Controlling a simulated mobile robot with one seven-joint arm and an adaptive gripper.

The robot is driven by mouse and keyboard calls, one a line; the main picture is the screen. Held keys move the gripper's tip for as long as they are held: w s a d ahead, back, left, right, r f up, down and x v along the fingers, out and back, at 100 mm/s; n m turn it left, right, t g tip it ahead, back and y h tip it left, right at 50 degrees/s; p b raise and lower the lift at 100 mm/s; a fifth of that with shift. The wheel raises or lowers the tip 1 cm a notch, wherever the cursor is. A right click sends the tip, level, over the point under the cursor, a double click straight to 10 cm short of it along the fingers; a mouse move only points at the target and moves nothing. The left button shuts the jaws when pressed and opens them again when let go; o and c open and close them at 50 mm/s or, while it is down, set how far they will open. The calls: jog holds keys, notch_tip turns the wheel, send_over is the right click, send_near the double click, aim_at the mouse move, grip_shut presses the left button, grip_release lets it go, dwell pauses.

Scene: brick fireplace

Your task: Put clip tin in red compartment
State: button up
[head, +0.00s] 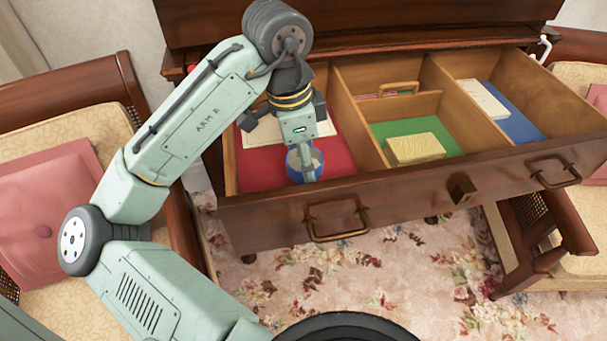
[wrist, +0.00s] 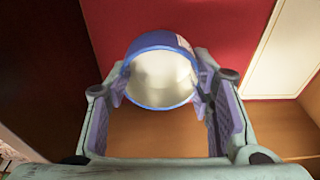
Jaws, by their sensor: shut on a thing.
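The clip tin (head: 293,168) is a round blue tin with a pale, shiny inside. My gripper (head: 307,163) is shut on it, with the tin between its fingers. The tin is over the red-lined left compartment (head: 258,170) of the open drawer, near its front wall. In the wrist view the tin's open mouth (wrist: 160,78) faces the camera, between the purple finger pads of my gripper (wrist: 166,100). Red lining (wrist: 215,35) shows behind it. I cannot tell whether the tin's bottom touches the lining. My gripper hides part of the tin in the head view.
A cream sheet (head: 262,133) lies at the back of the red compartment. Wooden dividers separate it from a green compartment with a yellowish block (head: 415,149) and a blue one with a white item (head: 483,99). Chairs flank the drawer.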

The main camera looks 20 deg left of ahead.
jog(key=shift+f, duration=2.8)
jog(key=shift+f, duration=0.15)
jog(key=o, duration=0.9)
jog(key=r, duration=0.4)
jog(key=a+r, duration=0.1)
jog(key=r, duration=0.3)
jog(key=s+r, duration=0.1)
jog(key=r, duration=0.3)
jog(key=shift+a+r, duration=0.15)
jog(key=shift+a, duration=0.05)
